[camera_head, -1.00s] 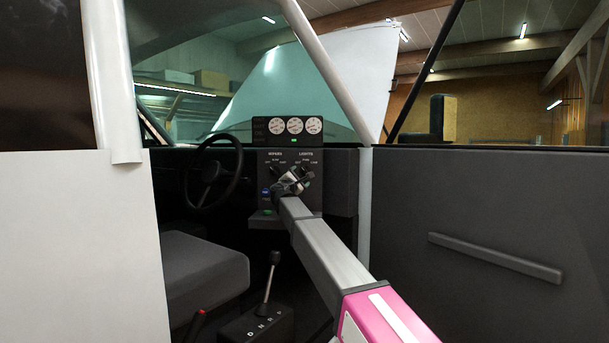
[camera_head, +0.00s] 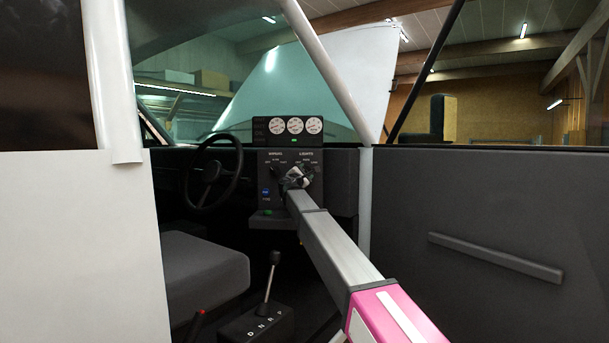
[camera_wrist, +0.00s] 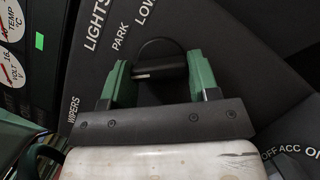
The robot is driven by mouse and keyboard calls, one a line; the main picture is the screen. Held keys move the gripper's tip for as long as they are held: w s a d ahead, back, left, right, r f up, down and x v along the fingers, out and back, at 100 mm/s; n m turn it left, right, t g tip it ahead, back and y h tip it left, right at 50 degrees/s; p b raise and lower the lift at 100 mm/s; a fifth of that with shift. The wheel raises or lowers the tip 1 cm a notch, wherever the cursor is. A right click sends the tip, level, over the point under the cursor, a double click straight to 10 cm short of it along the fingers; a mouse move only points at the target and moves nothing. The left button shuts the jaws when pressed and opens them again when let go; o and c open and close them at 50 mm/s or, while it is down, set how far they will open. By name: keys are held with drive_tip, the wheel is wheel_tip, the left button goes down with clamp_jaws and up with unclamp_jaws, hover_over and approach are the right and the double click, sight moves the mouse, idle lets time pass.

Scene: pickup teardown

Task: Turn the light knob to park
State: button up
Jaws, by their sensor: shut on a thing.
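The light knob (camera_wrist: 162,50) is black and sits on the dark dash panel under the LIGHTS heading, with PARK and LOW printed beside it in the wrist view. My gripper (camera_wrist: 157,72) has green fingers, one on each side of the knob's bar, and is shut on it. A small pale mark shows on the bar near the left finger. In the head view my gripper (camera_head: 299,178) reaches the panel's right half and covers much of the knob.
The wiper controls lie left of my gripper, above a blue button (camera_head: 265,192). Round gauges (camera_head: 295,126) sit above the panel. The steering wheel (camera_head: 212,172), seat (camera_head: 205,265) and gear lever (camera_head: 271,275) are to the left and below. The open door (camera_head: 480,220) is at right.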

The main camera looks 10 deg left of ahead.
drive_tip(key=shift+m, duration=0.4)
drive_tip(key=shift+r+m+g+h, duration=0.15)
drive_tip(key=shift+m+g, duration=0.35)
drive_tip(key=shift+m, duration=0.75)
drive_tip(key=shift+f+m+g+h, duration=0.15)
drive_tip(key=shift+m+g, duration=0.35)
drive_tip(key=shift+m, duration=0.8)
drive_tip(key=shift+r+m+g+h, duration=0.2)
drive_tip(key=shift+m+g, duration=0.3)
drive_tip(key=shift+m, duration=0.75)
drive_tip(key=o, duration=0.9)
drive_tip(key=shift+o, duration=0.2)
drive_tip(key=shift+s+a, duration=0.1)
drive_tip(key=shift+s, duration=0.05)
drive_tip(key=v, duration=1)
drive_tip(key=shift+s, duration=0.25)
